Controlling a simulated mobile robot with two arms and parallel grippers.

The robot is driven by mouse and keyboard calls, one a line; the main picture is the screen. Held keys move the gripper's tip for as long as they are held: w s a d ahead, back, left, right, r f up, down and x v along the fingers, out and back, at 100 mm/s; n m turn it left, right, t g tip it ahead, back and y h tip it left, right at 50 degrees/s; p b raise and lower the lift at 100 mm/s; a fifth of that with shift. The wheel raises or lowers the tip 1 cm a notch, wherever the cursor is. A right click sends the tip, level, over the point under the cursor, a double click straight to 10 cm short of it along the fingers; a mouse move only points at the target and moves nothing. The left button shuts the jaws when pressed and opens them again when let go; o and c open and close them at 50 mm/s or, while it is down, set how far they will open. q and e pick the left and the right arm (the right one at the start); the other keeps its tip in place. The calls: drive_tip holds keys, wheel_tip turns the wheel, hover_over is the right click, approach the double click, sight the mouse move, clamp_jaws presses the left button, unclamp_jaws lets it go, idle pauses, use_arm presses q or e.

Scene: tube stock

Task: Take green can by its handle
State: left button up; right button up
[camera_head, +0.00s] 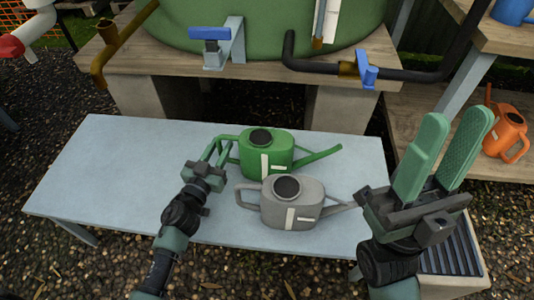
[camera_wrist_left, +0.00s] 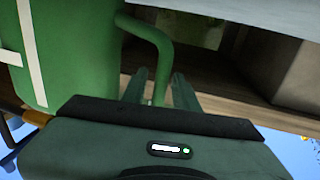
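The green can (camera_head: 262,155) stands on the table with its spout to the right and its loop handle (camera_head: 228,138) to the left. My left gripper (camera_head: 217,146) is at that handle. In the left wrist view the green can (camera_wrist_left: 85,50) fills the upper left, and its handle (camera_wrist_left: 160,50) runs down between the two fingers of my left gripper (camera_wrist_left: 160,90). The fingers stand apart, with a gap showing beside the handle. My right gripper (camera_head: 452,125) is open and empty, raised at the right, near the camera.
A grey can (camera_head: 292,210) stands just in front of the green can, its handle to the left. The light table (camera_head: 110,170) is clear on its left side. Behind it are a wooden bench with a green tank (camera_head: 270,20) and pipes. An orange can (camera_head: 506,130) is on a shelf at right.

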use_arm(q)
clamp_jaws()
drive_tip(key=shift+r, duration=0.1)
idle(1.1)
